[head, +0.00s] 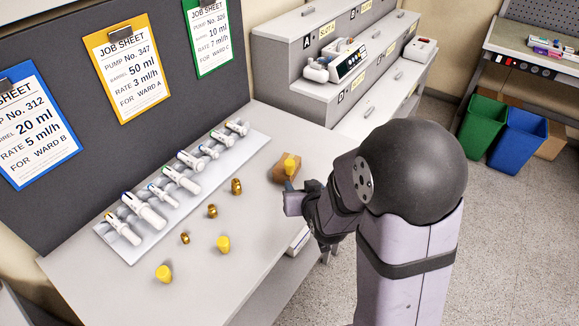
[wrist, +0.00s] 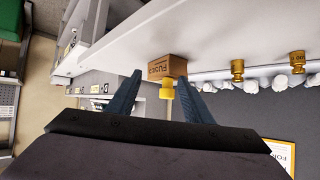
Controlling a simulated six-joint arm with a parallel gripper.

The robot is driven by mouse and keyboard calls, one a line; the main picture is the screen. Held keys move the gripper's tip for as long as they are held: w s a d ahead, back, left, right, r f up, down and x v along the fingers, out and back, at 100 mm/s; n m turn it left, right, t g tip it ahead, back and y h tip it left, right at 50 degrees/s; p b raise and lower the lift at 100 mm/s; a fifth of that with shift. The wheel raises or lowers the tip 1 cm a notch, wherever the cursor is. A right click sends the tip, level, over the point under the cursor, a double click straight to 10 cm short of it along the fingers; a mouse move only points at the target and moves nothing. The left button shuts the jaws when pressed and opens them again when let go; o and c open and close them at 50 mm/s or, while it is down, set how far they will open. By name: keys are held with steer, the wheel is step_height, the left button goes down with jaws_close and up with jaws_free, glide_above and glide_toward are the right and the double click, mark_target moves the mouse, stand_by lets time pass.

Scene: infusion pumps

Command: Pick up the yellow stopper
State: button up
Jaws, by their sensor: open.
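A yellow stopper (head: 290,164) shows at the brown box, just beyond my gripper (head: 288,197) in the head view. In the wrist view this stopper (wrist: 167,88) appears between my two blue-grey fingers (wrist: 158,84), nearer the right one, with a pale stem. My gripper is open, with nothing clamped. I cannot tell whether a finger touches the stopper. Two more yellow stoppers stand on the bench in the head view, one near the front edge (head: 163,273) and one to its right (head: 223,243).
The brown box (head: 287,172), marked FUSES in the wrist view (wrist: 167,67), is close to my fingers. Several brass weights, one at the middle (head: 236,186), stand on the bench. A tray of syringes (head: 130,250) lies behind them. A grey stepped shelf (head: 285,65) holds pumps.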

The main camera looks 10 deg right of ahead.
mark_target(289, 162)
steer(key=w+r+t, duration=0.3)
steer(key=r+t, duration=0.3)
steer(key=shift+n+t, duration=0.3)
steer(key=shift+n, duration=0.1)
steer(key=f, duration=0.1)
steer(key=s+a+f, duration=0.1)
steer(key=f, duration=0.1)
steer(key=s+a+f, duration=0.1)
steer(key=shift+f, duration=0.4)
steer(key=shift+w+b, duration=0.7)
steer(key=shift+w, duration=0.35)
steer(key=shift+w+r+p, duration=0.15)
steer(key=shift+w+p, duration=0.3)
steer(key=shift+w+d+p, duration=0.1)
steer(key=shift+w+p, duration=0.8)
steer(key=shift+w, duration=1.25)
jaws_close()
